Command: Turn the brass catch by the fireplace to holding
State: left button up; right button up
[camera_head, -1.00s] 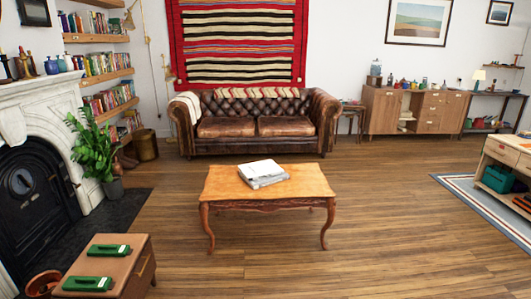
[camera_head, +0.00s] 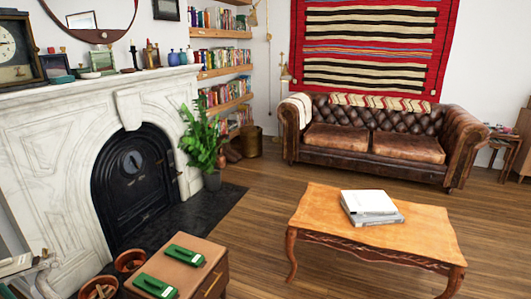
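The white marble fireplace (camera_head: 60,145) stands at the left, with a black arched iron door (camera_head: 130,195) in its opening. The door is closed and has a round dark disc (camera_head: 132,161) on its upper part. A small pale, brass-like spot (camera_head: 145,217) shows lower on the door. I cannot tell whether it is the brass catch, nor which way any catch is turned. Neither of my grippers can be made out in the head view.
A small wooden cabinet (camera_head: 215,280) with two green items (camera_head: 184,255) stands before the hearth, beside terracotta pots (camera_head: 130,261). A leafy plant (camera_head: 203,138) stands right of the fireplace. A coffee table (camera_head: 425,222) with books is at the right. Floor between is clear.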

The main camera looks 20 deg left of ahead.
aim_at(44, 251)
jog(key=i+u, duration=0.15)
jog(key=u, duration=0.25)
jog(key=i+l+u, duration=0.1)
jog(key=u, duration=0.35)
jog(key=i+l+u, duration=0.1)
jog(key=u, duration=0.3)
jog(key=i+u, duration=0.15)
jog(key=u, duration=0.3)
jog(key=i+l+u, duration=0.1)
jog(key=u, duration=0.35)
jog(key=l+u, duration=0.2)
jog(key=u, duration=0.25)
jog(key=i+u, duration=0.2)
jog(key=u, duration=0.2)
jog(key=i+l+u, duration=0.15)
jog(key=u, duration=0.25)
jog(key=i+l+u, duration=0.15)
jog(key=u, duration=0.25)
jog(key=l, duration=0.1)
